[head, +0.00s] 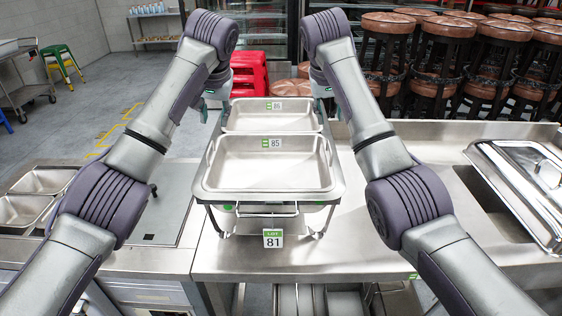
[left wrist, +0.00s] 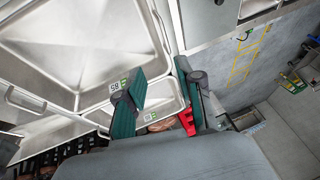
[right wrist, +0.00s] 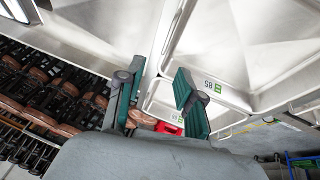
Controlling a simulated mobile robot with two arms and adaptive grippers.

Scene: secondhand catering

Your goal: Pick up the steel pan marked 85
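The steel pan marked 85 (head: 268,176) is a shallow, empty rectangular pan in the front of a wire stand on the counter. Its green and white tag is on the far inner wall. My left gripper (head: 213,106) is open near its far left corner; in the left wrist view, the fingers (left wrist: 150,80) appear either side of the rim, contact unclear. My right gripper (head: 322,98) is open near the far right corner. In the right wrist view, its fingers (right wrist: 156,82) are also apart with the rim line between them. Neither holds anything.
A second steel pan (head: 270,120) with a tag, too small to read, sits directly behind. A lot 81 card (head: 273,239) hangs in front. A steel lid (head: 520,185) lies at right, small pans (head: 42,182) at left. Stools (head: 440,60) stand behind.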

